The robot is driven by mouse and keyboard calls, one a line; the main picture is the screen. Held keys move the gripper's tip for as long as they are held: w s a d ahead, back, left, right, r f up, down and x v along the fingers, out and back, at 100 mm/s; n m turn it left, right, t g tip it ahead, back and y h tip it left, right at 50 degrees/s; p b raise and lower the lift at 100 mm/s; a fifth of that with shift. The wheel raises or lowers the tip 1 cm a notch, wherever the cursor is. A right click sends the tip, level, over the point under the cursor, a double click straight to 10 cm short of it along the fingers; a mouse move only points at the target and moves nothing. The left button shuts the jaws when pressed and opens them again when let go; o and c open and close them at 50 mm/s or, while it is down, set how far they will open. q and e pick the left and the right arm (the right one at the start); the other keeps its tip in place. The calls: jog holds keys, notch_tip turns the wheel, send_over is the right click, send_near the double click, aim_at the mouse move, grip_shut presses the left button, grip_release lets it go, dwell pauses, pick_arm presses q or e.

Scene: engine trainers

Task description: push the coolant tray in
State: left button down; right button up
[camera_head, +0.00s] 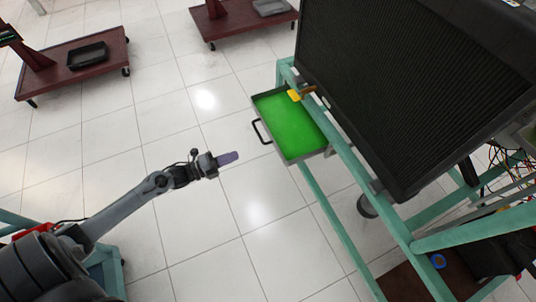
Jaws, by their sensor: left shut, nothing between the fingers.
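The coolant tray (294,126) is a shallow grey tray with a bright green inside and a black handle (262,131) on its left side. It sticks out to the left from the teal frame (347,163), below the big black radiator. Its far end is hidden under the radiator and frame. My left gripper (235,156) is shut and empty. It is to the left of the handle and a little below it in the picture, apart from it. My right gripper is not in view.
The black radiator (400,80) overhangs the tray's right side. A yellow part (295,96) sits at the tray's upper edge. Wires (505,160) hang at the far right. Dark red carts (75,68) stand at the back left. The tiled floor (190,240) left of the frame is clear.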

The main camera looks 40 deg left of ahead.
pick_arm(q)
jog(key=f, duration=0.1)
jog(key=b, duration=0.7)
send_near(275, 142)
jog(key=x, duration=0.5)
jog(key=shift+w, duration=0.1)
jog(key=shift+x, duration=0.85)
jog(key=shift+r, duration=0.1)
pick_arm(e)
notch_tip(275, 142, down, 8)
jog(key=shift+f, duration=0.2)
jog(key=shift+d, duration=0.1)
